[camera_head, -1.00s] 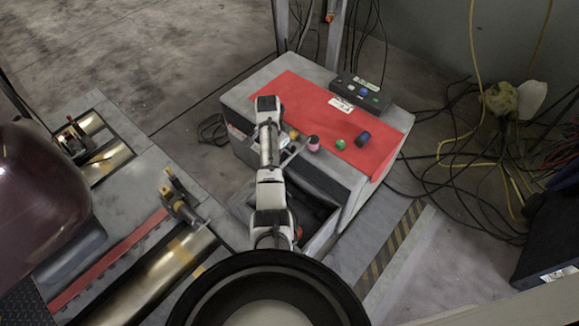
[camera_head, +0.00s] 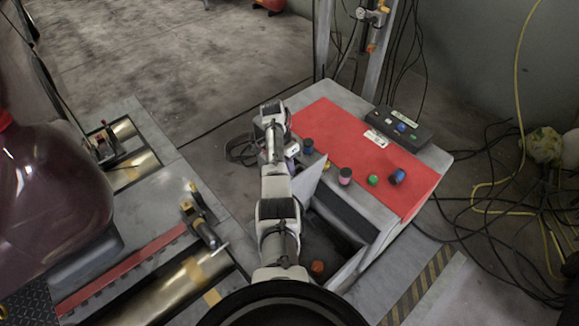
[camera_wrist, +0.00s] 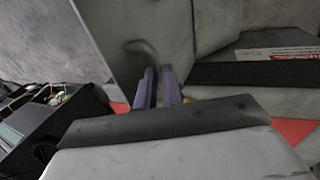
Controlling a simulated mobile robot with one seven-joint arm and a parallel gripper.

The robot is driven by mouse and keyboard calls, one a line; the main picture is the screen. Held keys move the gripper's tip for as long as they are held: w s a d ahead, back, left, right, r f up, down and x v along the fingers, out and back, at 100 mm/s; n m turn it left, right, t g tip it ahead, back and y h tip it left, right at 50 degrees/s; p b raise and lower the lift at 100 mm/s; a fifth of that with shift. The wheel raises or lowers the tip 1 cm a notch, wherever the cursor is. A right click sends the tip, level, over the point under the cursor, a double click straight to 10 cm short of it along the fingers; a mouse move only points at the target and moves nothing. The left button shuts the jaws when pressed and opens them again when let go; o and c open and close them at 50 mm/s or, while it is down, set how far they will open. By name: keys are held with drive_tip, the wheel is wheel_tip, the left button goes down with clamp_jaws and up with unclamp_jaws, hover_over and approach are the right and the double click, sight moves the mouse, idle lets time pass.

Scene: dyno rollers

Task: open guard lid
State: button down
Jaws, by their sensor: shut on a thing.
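The guard lid (camera_head: 311,181) is a light grey panel standing tilted up beside the open compartment (camera_head: 325,240) of the grey cabinet. In the wrist view the lid (camera_wrist: 115,35) fills the upper middle, with a rounded cutout near my fingers. My gripper (camera_wrist: 158,86) shows two purple fingers close together, shut on the lid by this cutout. In the head view my arm hides most of the gripper and part of the lid's edge.
The cabinet top has a red mat (camera_head: 335,130) with several small coloured knobs and a black button box (camera_head: 400,128). An orange piece (camera_head: 317,267) sits inside the compartment. Rollers (camera_head: 180,290) lie left; cables (camera_head: 500,215) cover the floor right.

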drive_tip(key=c, duration=1.5)
unclamp_jaws()
drive_tip(key=shift+s+a+f, duration=0.15)
drive_tip(key=shift+s+f, duration=0.05)
drive_tip(key=shift+f, duration=0.5)
drive_tip(key=p+v, duration=0.2)
drive_tip(key=v, duration=1.2)
drive_tip(key=shift+r, duration=0.15)
